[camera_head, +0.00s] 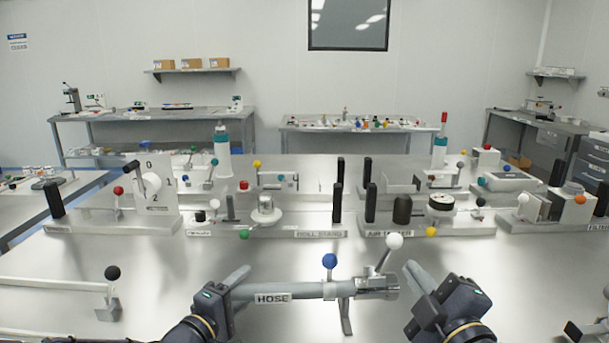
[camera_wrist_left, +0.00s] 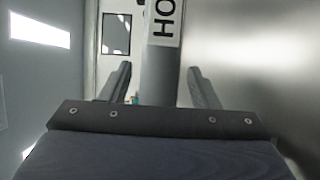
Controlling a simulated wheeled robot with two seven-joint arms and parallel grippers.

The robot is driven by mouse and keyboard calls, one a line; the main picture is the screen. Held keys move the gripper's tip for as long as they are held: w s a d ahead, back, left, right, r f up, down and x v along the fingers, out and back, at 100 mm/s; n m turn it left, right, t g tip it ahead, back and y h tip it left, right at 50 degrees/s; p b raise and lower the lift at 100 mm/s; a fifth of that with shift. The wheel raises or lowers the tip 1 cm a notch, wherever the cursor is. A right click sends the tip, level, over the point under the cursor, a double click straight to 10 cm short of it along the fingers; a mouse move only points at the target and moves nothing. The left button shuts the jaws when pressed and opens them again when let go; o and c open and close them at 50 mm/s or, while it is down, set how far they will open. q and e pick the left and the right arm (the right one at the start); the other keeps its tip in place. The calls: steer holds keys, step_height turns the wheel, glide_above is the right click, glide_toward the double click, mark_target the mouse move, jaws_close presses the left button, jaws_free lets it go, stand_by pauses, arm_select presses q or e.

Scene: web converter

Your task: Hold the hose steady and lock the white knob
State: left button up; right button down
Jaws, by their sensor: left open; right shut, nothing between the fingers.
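The grey hose (camera_head: 307,290), labelled HOSE, lies level above the table at the front middle. The white knob (camera_head: 394,240) tops a lever tilted up and right from the fitting (camera_head: 376,287) at the hose's right end. A blue knob (camera_head: 329,261) stands upright on the hose. My left gripper (camera_head: 242,276) is at the hose's left end. In the left wrist view its open fingers (camera_wrist_left: 158,88) lie on either side of the hose (camera_wrist_left: 160,70), with gaps beside it. My right gripper (camera_head: 409,269) is shut and empty, just right of the fitting, below the white knob.
A support leg (camera_head: 346,318) stands under the hose. A black-knobbed bar (camera_head: 112,273) lies at front left. Several fixtures with coloured knobs, including the ROLL STAND base (camera_head: 318,233), line the table behind the hose. Bare metal table (camera_head: 185,265) lies between.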

arm_select(q)
steer(key=v, duration=1.1)
steer(key=shift+s, duration=0.25)
